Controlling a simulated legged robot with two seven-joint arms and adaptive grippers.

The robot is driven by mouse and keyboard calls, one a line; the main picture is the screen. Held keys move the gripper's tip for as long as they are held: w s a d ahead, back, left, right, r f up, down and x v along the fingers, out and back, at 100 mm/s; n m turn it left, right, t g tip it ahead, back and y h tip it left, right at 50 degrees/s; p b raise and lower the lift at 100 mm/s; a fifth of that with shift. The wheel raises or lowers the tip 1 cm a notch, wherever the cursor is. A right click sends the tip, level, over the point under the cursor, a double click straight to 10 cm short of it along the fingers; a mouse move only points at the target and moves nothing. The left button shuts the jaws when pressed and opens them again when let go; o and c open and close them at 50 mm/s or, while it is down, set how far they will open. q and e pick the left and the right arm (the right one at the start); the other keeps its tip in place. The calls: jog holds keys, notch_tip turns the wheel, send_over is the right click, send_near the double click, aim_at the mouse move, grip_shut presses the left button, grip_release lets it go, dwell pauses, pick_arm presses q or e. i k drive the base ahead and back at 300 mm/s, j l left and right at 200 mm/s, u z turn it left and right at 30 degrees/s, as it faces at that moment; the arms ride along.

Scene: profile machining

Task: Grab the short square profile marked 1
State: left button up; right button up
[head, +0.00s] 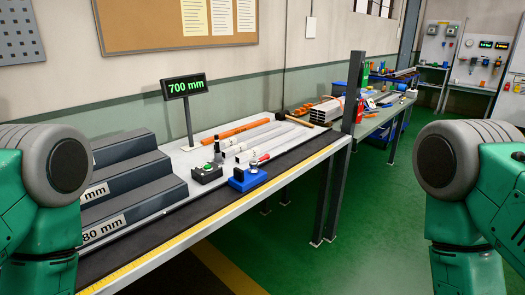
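Several light grey profiles (262,147) lie lengthwise on the workbench (193,157), behind a blue tool (247,179) with a red-tipped handle. Some are shorter than others. Small marks show on them, but I cannot read a number 1 on any, nor tell which one is the short square profile. My green arms show at the left and right edges, well apart from the profiles. Neither gripper is in view.
A grey stepped block (130,185) with mm labels fills the bench's left end. A 700 mm display (187,88), a black button box (207,173) and an orange bar (236,130) are near the profiles. A dark post (352,95) rises at the right end. Green floor (370,215) is clear.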

aim_at(228, 153)
jog(key=i+l+z, duration=0.15)
jog(key=i, duration=0.25)
jog(key=i+l+z, duration=0.1)
jog(key=i+l, duration=0.2)
jog(key=i+l+z, duration=0.15)
jog(key=i, duration=0.4)
